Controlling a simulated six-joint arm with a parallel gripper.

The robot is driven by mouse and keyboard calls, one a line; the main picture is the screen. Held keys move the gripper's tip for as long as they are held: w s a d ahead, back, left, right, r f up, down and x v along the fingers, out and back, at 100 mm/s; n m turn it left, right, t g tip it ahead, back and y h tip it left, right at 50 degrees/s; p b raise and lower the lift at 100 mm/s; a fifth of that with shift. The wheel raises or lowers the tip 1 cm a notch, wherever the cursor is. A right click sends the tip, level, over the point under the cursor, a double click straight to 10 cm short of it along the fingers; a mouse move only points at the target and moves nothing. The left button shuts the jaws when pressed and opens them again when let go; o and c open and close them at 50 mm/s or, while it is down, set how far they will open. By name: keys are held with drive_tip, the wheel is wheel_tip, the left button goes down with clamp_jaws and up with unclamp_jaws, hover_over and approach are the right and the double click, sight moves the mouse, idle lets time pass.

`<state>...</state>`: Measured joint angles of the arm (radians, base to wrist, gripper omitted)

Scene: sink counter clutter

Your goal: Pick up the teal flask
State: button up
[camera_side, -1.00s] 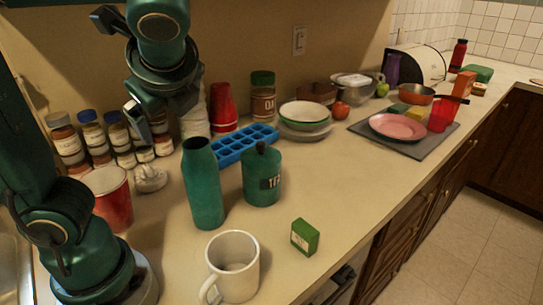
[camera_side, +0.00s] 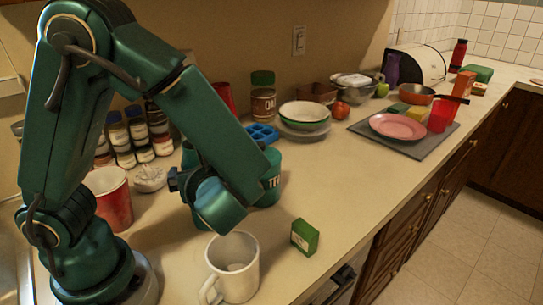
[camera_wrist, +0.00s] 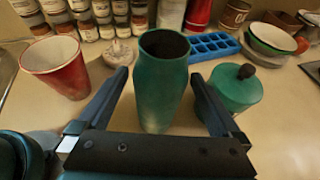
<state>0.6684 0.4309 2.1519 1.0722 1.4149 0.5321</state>
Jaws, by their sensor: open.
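The teal flask (camera_wrist: 160,85) is a tall, open-topped bottle standing upright on the counter. In the wrist view it stands between the two open fingers of my gripper (camera_wrist: 160,95), with a gap showing on each side. In the side view my arm hides most of the flask; a small part of it shows (camera_side: 190,155). My gripper (camera_side: 180,185) is low over the counter there, and its fingers are largely hidden behind the wrist.
A teal lidded canister (camera_wrist: 235,88) stands close by my right finger. A red cup (camera_wrist: 57,66) is to the left. A white mug (camera_side: 233,268) and a green box (camera_side: 305,237) stand in front. A blue ice tray (camera_wrist: 212,46) and spice jars (camera_side: 120,140) are behind.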

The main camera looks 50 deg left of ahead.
wheel_tip(320, 180, down, 4)
drive_tip(key=shift+f, duration=0.2)
drive_tip(key=shift+x, duration=2.6)
drive_tip(key=shift+d, duration=0.1)
drive_tip(key=c, duration=1.4)
